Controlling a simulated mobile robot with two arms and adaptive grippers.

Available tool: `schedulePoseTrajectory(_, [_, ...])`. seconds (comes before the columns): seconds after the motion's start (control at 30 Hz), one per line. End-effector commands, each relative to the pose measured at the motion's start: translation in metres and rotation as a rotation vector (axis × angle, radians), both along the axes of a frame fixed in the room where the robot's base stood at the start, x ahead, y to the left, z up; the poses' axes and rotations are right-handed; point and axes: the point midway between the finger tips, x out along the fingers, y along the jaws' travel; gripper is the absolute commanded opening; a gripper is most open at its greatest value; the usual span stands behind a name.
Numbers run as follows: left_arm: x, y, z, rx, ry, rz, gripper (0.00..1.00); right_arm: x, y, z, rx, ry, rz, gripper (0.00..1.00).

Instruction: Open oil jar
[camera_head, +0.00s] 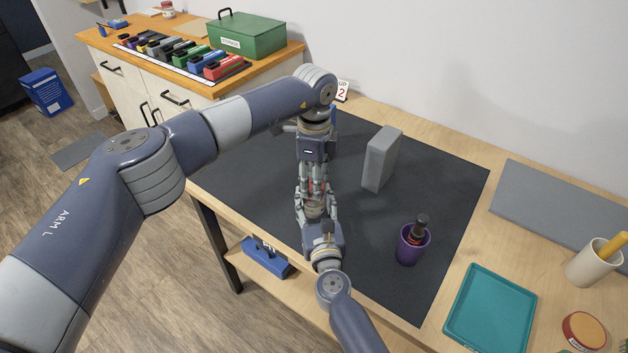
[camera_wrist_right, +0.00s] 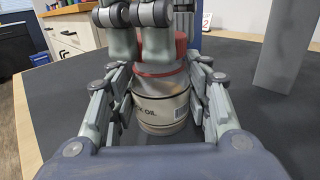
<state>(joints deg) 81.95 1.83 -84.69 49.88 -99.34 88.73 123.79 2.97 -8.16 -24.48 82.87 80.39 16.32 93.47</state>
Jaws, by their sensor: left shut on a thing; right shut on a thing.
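The oil jar (camera_wrist_right: 160,108) stands upright on the dark mat, with a pale labelled body and a red lid (camera_wrist_right: 181,46). In the head view the jar is almost wholly hidden between my two grippers. My left gripper (camera_head: 313,187) points down from above; its fingers (camera_wrist_right: 140,45) are shut on the red lid in the right wrist view. My right gripper (camera_head: 316,205) comes in low from the front. Its fingers lie on both sides of the jar body in the right wrist view (camera_wrist_right: 162,105), shut on it. The lid sits on the jar.
A grey upright block (camera_head: 378,162) and a purple cup (camera_head: 407,252) holding a dark-handled item stand right of the grippers. A teal tray (camera_head: 489,308), a cream cup (camera_head: 588,266) and an orange-topped jar (camera_head: 584,330) are further right. The dark mat between is clear.

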Motion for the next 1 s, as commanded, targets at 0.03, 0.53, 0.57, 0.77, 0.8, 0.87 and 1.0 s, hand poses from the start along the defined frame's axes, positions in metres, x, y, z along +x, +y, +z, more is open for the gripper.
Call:
schedulePoseTrajectory(0.03, [0.0, 0.0, 0.002, -0.001, 0.0, -0.001, 0.09, 0.0, -0.001, -0.002, -0.001, 0.003, -0.001, 0.0])
schedulePoseTrajectory(0.53, [0.0, 0.0, 0.018, -0.001, -0.001, 0.0, 0.09, 0.0, -0.001, -0.002, -0.001, 0.003, -0.001, 0.0])
schedulePoseTrajectory(0.57, [0.0, 0.0, 0.018, -0.001, -0.001, 0.0, 0.09, 0.0, -0.001, -0.002, -0.001, 0.003, -0.001, 0.0])
schedulePoseTrajectory(0.77, [0.0, 0.0, 0.018, -0.001, -0.001, 0.0, 0.09, 0.0, -0.001, -0.002, -0.001, 0.003, -0.001, 0.0])
schedulePoseTrajectory(0.8, [0.0, 0.0, 0.018, -0.001, -0.001, 0.0, 0.09, 0.0, -0.001, -0.002, -0.001, 0.003, -0.001, 0.0])
schedulePoseTrajectory(0.87, [0.0, 0.0, 0.02, -0.001, -0.001, 0.0, 0.09, 0.0, -0.001, -0.002, -0.001, 0.003, -0.001, 0.0])
schedulePoseTrajectory(1.0, [0.001, 0.0, 0.033, -0.002, -0.003, 0.0, 0.09, 0.0, -0.001, -0.002, -0.001, 0.003, -0.001, 0.0])
